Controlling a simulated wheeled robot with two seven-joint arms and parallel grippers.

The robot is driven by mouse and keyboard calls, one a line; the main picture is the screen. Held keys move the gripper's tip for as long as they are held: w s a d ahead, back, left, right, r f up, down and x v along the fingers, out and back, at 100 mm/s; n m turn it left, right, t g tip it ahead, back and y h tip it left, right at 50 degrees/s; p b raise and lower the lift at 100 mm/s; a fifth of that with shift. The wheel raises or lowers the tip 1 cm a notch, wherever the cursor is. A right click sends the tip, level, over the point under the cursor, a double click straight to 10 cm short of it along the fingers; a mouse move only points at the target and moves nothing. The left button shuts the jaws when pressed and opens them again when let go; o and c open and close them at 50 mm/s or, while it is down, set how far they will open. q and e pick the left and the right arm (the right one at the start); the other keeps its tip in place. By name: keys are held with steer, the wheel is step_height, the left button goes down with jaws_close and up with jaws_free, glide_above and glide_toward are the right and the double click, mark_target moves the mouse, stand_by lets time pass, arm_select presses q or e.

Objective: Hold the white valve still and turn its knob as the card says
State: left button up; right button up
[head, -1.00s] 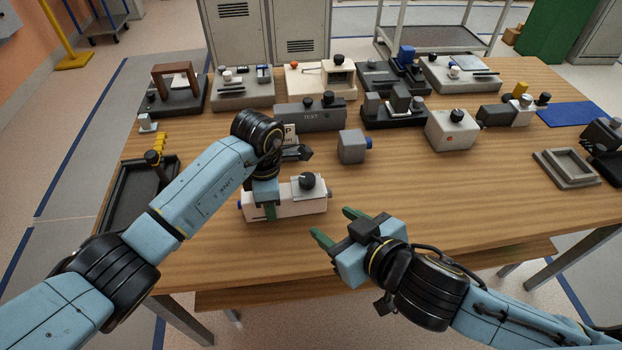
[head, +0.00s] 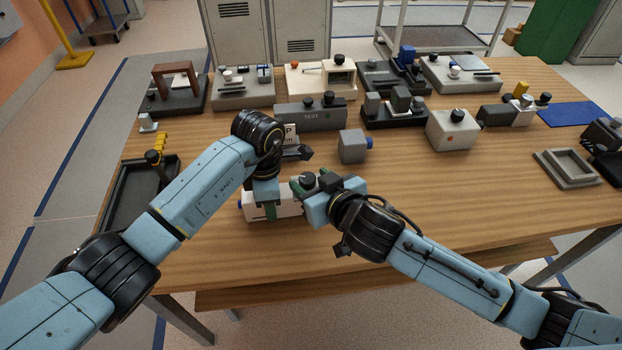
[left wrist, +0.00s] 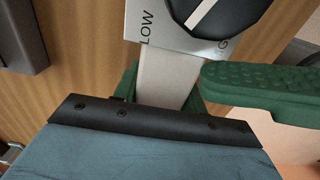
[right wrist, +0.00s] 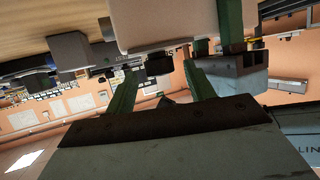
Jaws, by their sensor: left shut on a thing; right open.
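The white valve (head: 287,210) lies on the near part of the table, with a blue end on its left. My left gripper (head: 264,205) is shut on its body from above; the left wrist view shows the white body (left wrist: 163,78) between the green fingers. The black knob (head: 308,179) stands on its top; the left wrist view shows the knob (left wrist: 215,14) beside the letters "LOW" and a partly hidden word. My right gripper (head: 311,184) is open at the knob, fingers on either side; contact is unclear. A card (head: 290,130) is mostly hidden behind my left arm.
A grey "TEST" box (head: 310,116) and a white box with a black knob (head: 451,130) stand farther back. A black tray (head: 130,200) is at left. The front right table is clear.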

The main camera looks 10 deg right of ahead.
steer(key=shift+w+a+f, duration=0.15)
steer(key=shift+w+a, duration=0.05)
steer(key=shift+w, duration=0.15)
steer(key=c, duration=1)
